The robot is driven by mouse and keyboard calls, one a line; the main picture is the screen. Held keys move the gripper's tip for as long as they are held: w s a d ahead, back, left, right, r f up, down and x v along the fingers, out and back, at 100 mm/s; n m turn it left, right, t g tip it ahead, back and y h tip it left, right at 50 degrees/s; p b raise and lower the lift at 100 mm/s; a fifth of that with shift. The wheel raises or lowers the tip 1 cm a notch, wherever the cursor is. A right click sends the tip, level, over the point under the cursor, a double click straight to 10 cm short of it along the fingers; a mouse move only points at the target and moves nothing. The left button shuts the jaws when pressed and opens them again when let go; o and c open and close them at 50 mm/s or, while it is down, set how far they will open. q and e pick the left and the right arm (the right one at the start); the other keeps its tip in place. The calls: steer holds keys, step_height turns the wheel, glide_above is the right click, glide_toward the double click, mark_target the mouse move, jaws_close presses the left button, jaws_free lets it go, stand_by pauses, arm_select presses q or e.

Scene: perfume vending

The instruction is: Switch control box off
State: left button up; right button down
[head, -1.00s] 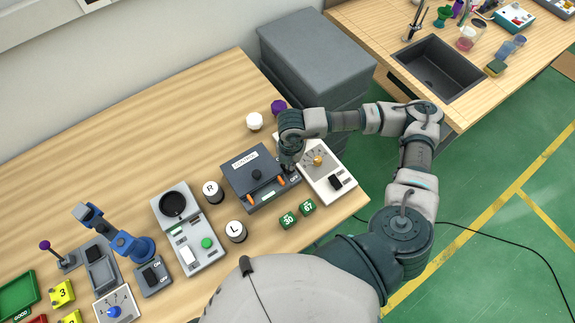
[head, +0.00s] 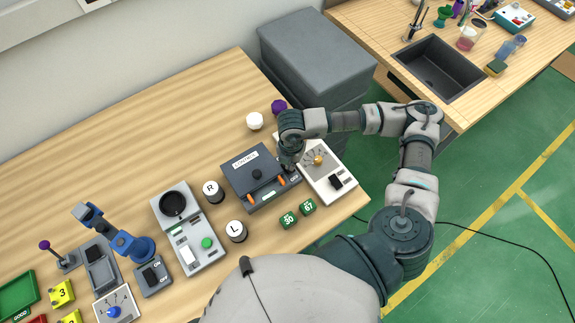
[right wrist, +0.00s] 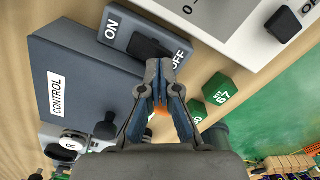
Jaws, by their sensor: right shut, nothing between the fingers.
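The control box (head: 260,175) is a dark blue-grey case on the wooden table, with a CONTROL label, a black knob and two orange levers in the head view. It fills the left of the right wrist view (right wrist: 85,80). A grey ON/OFF plate with a black rocker switch (right wrist: 148,46) is at its side. My right gripper (right wrist: 166,68) is shut and empty, its tips over the OFF end of the switch. Whether they touch it I cannot tell. In the head view the right gripper (head: 290,166) hides most of the switch. My left gripper is out of view.
A white panel with a yellow knob (head: 318,160) stands close on the right. Green number cubes (head: 307,207) sit in front. Round L (head: 236,231) and R (head: 213,191) pieces and a grey device (head: 176,205) are to the left.

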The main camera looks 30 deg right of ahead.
steer(key=shift+f+b, duration=0.85)
steer(key=shift+f, duration=0.25)
stand_by(0.4)
steer(key=shift+r+p, duration=0.65)
steer(key=shift+r, duration=0.3)
steer(key=shift+r+p, duration=1.55)
steer(key=shift+r, duration=1.05)
steer(key=shift+f, duration=0.1)
